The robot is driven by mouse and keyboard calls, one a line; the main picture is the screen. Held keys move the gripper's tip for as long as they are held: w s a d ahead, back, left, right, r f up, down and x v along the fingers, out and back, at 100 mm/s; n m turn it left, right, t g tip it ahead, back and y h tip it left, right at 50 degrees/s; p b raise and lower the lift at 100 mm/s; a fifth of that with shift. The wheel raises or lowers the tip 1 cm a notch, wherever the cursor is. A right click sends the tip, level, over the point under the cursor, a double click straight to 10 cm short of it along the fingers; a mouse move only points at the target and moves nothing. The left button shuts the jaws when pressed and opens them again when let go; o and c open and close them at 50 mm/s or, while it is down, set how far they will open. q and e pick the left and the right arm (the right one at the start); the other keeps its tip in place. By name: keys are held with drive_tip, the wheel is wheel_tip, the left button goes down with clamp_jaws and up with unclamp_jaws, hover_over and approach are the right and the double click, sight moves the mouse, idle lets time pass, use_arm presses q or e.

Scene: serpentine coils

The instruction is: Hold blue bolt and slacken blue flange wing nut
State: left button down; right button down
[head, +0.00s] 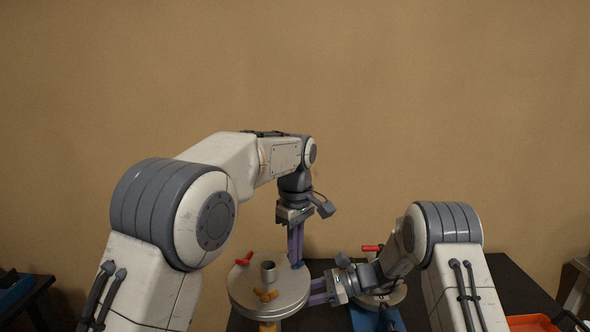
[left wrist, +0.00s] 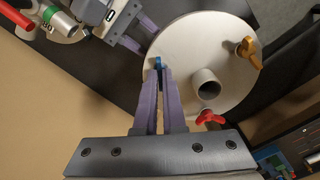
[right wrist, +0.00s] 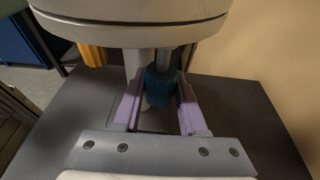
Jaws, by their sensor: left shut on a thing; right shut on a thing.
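The blue flange wing nut (head: 299,265) sits at the right edge of the round metal flange (head: 240,290); it also shows in the left wrist view (left wrist: 158,63). My left gripper (head: 296,262) points down from above and its purple fingers are shut on the wing nut. The blue bolt (right wrist: 162,86) shows under the flange in the right wrist view. My right gripper (right wrist: 158,95) comes in from the side, just below the flange, with its purple fingers on either side of the bolt and shut on it. In the head view the bolt is hidden.
The flange also carries a red wing nut (head: 243,258), a yellow wing nut (head: 266,295) and a central pipe stub (head: 268,271). A second fitting with a red handle (head: 372,248) stands at right on the dark table (head: 510,290). An orange tray (head: 532,323) is at lower right.

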use_arm(q)
drive_tip(key=shift+n, duration=0.4)
drive_tip(key=n, duration=0.4)
drive_tip(key=shift+n, duration=0.3)
drive_tip(key=n, duration=0.4)
drive_tip(key=shift+f+n, duration=0.1)
drive_tip(key=shift+n, duration=0.3)
